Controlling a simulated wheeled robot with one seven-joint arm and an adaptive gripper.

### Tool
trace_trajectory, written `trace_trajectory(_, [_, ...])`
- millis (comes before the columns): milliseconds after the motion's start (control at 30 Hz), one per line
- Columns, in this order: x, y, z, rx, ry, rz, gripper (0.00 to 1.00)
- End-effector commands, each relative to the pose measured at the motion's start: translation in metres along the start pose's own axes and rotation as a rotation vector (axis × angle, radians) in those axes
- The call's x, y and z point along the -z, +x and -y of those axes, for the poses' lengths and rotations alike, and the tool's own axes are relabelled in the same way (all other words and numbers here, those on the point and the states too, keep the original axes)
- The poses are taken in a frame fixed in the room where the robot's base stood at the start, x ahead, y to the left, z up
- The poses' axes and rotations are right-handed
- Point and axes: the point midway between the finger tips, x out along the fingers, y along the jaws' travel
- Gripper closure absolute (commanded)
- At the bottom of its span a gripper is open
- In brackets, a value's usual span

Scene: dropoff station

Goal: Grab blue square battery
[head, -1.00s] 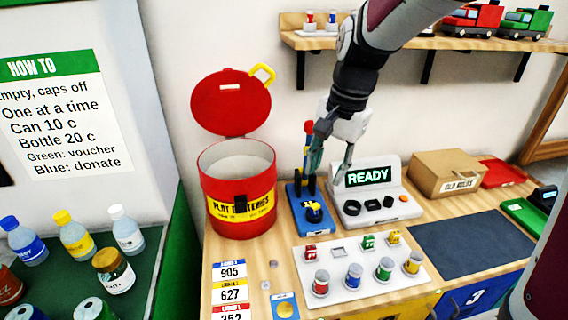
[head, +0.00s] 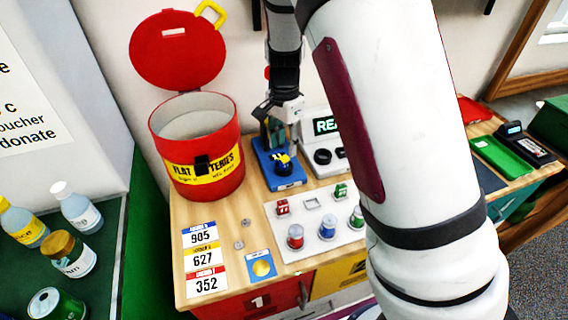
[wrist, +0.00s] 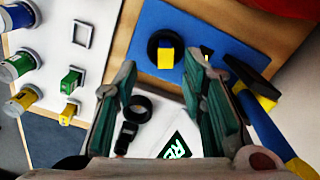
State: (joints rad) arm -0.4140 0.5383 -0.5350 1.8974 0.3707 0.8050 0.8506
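A small yellow-and-blue block sits in a black ring on a blue base, seen in the wrist view (wrist: 165,57); I cannot tell surely whether it is the blue square battery. The blue base (head: 262,172) stands right of the red bin. My gripper (wrist: 160,72) is open and empty, its green-padded fingers apart, with the block just beyond the fingertips. In the head view my gripper (head: 277,118) is over the back of the blue base. The white battery tray (head: 276,230) has red and green square batteries and an empty square slot (head: 312,204).
A red bin (head: 225,180) with raised lid stands left. A white device with a lit screen (head: 325,125) is right of the base. A blue-and-yellow handled lever (wrist: 262,125) is close to my right finger. My arm hides the tray's right side.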

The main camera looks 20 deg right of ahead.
Motion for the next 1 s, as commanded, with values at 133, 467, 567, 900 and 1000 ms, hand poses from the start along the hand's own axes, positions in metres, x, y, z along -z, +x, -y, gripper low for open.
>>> trace_trajectory(133, [0.001,0.009,0.0,-0.001,0.0,0.0,0.62])
trace_trajectory(467, [0.004,0.048,0.006,-0.003,0.001,0.001,0.62])
trace_trajectory(567, [0.004,0.056,0.006,-0.001,0.0,0.0,0.62])
trace_trajectory(900, [0.004,0.059,0.007,0.001,0.0,0.0,0.76])
trace_trajectory(1000, [0.004,0.059,0.007,0.0,-0.001,0.0,0.98])
